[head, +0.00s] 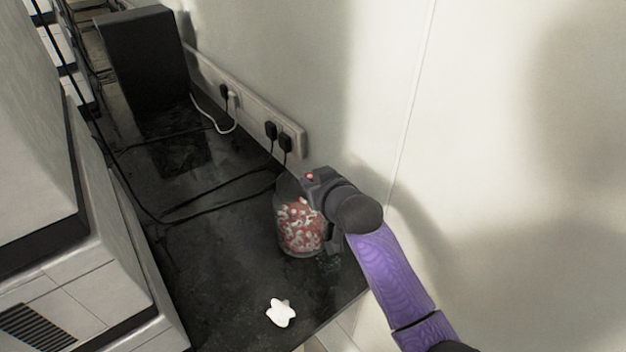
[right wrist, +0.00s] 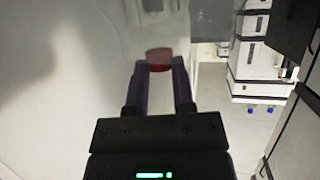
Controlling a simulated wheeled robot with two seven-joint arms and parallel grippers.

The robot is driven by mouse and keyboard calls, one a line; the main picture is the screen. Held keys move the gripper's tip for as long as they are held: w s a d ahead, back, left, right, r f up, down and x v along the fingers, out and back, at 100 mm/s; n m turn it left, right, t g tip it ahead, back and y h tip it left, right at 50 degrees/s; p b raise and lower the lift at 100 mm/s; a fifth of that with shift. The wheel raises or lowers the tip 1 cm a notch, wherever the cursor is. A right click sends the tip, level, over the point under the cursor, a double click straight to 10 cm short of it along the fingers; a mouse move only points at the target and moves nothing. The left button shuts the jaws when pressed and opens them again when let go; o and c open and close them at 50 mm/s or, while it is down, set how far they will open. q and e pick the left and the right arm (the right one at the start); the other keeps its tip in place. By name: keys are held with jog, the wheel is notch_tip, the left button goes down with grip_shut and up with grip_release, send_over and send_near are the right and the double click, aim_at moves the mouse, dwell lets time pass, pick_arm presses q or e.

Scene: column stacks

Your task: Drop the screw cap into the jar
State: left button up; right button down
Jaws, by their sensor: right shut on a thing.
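A clear jar (head: 298,232) with many small red and white pieces inside stands upright on the dark counter. My right gripper (head: 311,179) is at the jar's top right in the head view and hides part of its upper side. A small red thing shows at its fingertips. In the right wrist view a red screw cap (right wrist: 158,54) sits between the two fingertips (right wrist: 159,68), and the gripper is shut on it. I cannot tell how far the cap is above the jar's mouth. My left gripper is not in view.
A white lobed object (head: 281,312) lies near the front of the counter (head: 215,265). Black cables (head: 225,193) cross the counter to a socket strip (head: 252,112) on the wall. A tall black box (head: 145,65) stands at the back. The wall is close on the right.

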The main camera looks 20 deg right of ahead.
jog(key=shift+c, duration=1.9)
grip_release()
jog(key=p+v, duration=0.4)
jog(key=v, duration=0.6)
